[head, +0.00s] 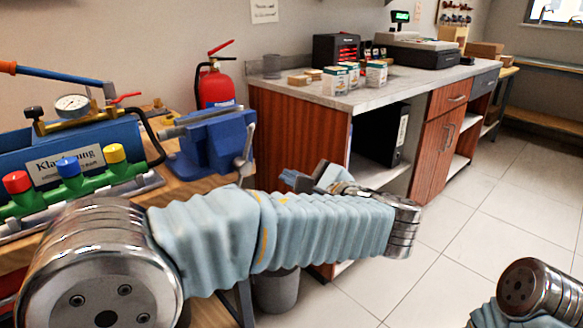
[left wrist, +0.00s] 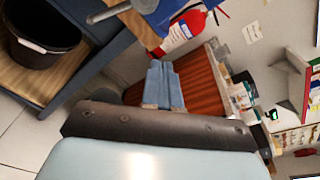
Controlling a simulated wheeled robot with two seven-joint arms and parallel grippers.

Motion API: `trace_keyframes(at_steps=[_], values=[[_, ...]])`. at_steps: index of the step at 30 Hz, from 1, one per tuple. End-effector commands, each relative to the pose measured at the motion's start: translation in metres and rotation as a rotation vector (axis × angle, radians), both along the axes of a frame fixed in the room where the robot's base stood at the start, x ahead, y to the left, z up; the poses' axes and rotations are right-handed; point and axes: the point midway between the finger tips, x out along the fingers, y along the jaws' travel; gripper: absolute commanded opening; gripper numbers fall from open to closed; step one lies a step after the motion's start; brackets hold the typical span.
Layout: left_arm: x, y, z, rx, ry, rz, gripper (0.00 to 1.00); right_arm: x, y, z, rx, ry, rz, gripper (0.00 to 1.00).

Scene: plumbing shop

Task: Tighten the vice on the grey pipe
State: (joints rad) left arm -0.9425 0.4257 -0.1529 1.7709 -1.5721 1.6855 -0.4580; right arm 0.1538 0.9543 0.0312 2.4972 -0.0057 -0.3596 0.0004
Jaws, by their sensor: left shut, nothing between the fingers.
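The blue vice (head: 222,142) stands on the wooden workbench, with its metal handle bar (head: 247,146) hanging on its right side. A grey length lies along the top of the vice, but I cannot tell the pipe from the jaws. My left gripper (head: 296,180) is right of the vice and lower, apart from it, partly hidden behind my forearm. In the left wrist view its blue fingers (left wrist: 164,84) are together and empty. The vice (left wrist: 165,12) and handle bar (left wrist: 108,12) show at that view's top edge. My right gripper is out of view.
A manifold test rig (head: 75,165) with coloured caps and a gauge stands left of the vice. A red fire extinguisher (head: 215,86) is behind it. A wooden counter (head: 300,125) stands to the right. A dark bin (head: 277,291) is below.

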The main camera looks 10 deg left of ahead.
Motion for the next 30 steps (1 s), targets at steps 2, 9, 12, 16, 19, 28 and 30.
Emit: trace_keyframes(at_steps=[2,9,12,16,19,28,30], values=[[-0.012,-0.001,0.032,0.03,-0.073,0.022,0.0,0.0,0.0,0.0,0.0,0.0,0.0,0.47],[-0.024,0.004,0.061,0.059,-0.147,0.055,0.0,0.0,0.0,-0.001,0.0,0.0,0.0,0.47],[-0.018,0.01,0.06,0.06,-0.146,0.057,0.0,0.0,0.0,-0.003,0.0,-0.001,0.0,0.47],[-0.01,0.021,0.06,0.059,-0.145,0.055,0.0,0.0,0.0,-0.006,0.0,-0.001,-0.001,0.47],[-0.003,0.031,0.059,0.058,-0.144,0.057,0.0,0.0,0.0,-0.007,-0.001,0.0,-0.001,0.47],[0.013,0.05,0.06,0.058,-0.144,0.054,0.0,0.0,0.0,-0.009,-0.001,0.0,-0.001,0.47],[0.015,0.053,0.06,0.059,-0.143,0.054,0.0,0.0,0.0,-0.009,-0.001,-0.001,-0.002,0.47]])
